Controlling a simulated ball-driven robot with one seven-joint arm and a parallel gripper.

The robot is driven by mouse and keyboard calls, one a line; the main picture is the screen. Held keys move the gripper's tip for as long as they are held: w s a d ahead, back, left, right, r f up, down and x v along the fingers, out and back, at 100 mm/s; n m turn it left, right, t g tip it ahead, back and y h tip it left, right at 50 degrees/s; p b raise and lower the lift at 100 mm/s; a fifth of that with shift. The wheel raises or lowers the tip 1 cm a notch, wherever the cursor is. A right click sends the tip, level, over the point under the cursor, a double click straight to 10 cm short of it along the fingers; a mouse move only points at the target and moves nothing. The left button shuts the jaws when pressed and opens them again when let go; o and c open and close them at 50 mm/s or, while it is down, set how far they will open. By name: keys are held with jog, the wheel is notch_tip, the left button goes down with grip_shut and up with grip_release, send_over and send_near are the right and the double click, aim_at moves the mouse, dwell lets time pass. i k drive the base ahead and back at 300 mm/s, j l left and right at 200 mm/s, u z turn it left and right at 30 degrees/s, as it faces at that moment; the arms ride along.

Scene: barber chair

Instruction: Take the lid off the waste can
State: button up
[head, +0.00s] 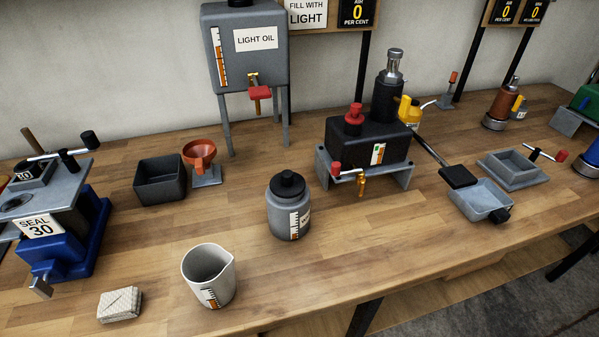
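A grey can (281,216) stands upright near the middle of the wooden bench. It looks like the waste can, but its partly visible label is too small to read for certain. A black lid (287,183) with a knob on top sits on its mouth. The can carries a scale strip with an orange lower part on its front. What is inside is hidden by the lid. My gripper is not in view.
A white measuring jug (209,275) and a folded cloth (119,304) stand at the front left. A black bin (160,180) and an orange funnel (200,152) are behind left. A pump unit (366,144) is behind right, the light oil tank (245,48) behind. The bench front right of the can is clear.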

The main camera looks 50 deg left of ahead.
aim_at(287, 185)
jog(key=i+l+u, duration=0.15)
jog(key=u, duration=0.3)
jog(key=i+l+u, duration=0.1)
jog(key=l+u, duration=0.35)
jog(key=j, duration=0.15)
